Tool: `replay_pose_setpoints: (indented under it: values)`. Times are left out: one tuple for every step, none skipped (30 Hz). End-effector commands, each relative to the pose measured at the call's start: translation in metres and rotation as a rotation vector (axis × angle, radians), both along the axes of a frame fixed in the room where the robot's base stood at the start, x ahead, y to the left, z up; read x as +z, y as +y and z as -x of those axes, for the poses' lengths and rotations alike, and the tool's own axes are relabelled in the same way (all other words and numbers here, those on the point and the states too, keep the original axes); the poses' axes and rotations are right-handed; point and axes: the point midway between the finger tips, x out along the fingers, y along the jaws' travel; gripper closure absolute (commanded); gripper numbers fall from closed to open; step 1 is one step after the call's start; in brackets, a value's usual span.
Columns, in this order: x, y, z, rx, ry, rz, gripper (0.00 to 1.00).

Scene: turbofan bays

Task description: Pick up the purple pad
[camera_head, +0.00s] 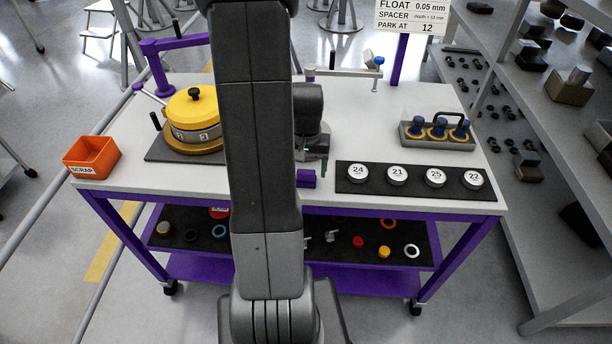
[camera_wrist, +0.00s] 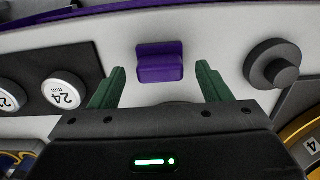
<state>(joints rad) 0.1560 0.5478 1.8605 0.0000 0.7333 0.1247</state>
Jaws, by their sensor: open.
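The purple pad (camera_head: 306,178) is a small block on the white table top near its front edge, just left of the black mat with numbered discs. In the wrist view the purple pad (camera_wrist: 160,64) sits ahead of my gripper and between the lines of its two green fingers. My gripper (camera_wrist: 160,84) is open and empty, with a finger to each side of the pad's near end. It also shows in the head view (camera_head: 325,158), partly hidden by my arm, just behind the pad. I cannot tell the height of the fingertips above the table.
A black mat (camera_head: 345,187) with numbered white discs lies right of the pad. A black knob (camera_wrist: 273,65) stands close by on the other side. A yellow-lidded drum (camera_head: 193,106), an orange scrap bin (camera_head: 92,157) and a grey rack (camera_head: 437,142) also stand on the table.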

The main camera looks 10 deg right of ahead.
Motion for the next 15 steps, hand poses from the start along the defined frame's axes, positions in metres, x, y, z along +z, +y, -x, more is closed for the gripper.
replay_pose_setpoints:
  values:
    - [-0.0057,0.0004,0.0007,0.000,0.003,-0.001,0.29]
    - [-0.0083,0.0004,0.0007,0.000,0.003,-0.001,0.29]
    - [-0.0109,0.0004,0.0008,0.001,0.003,-0.001,0.29]
    - [-0.0122,0.0004,0.0007,0.001,0.002,-0.001,0.29]
    - [-0.0133,0.0005,0.0006,0.001,0.001,0.000,0.29]
    - [-0.0142,0.0004,0.0004,0.001,0.000,0.000,0.29]
    - [-0.0145,0.0004,0.0004,0.001,0.000,0.000,0.29]
    - [-0.0147,0.0004,0.0003,0.001,0.000,0.000,0.29]
    - [-0.0146,0.0004,0.0003,0.001,0.000,0.000,0.29]
    - [-0.0146,0.0005,0.0003,0.001,0.000,0.000,0.29]
    - [-0.0145,0.0005,0.0003,0.001,0.000,0.000,0.29]
    - [-0.0145,0.0005,0.0003,0.001,0.000,0.000,0.29]
    - [-0.0145,0.0005,0.0003,0.001,0.000,0.000,0.33]
    - [-0.0145,0.0005,0.0002,0.001,0.000,0.000,0.39]
    - [-0.0144,0.0005,0.0002,0.001,0.000,0.000,0.47]
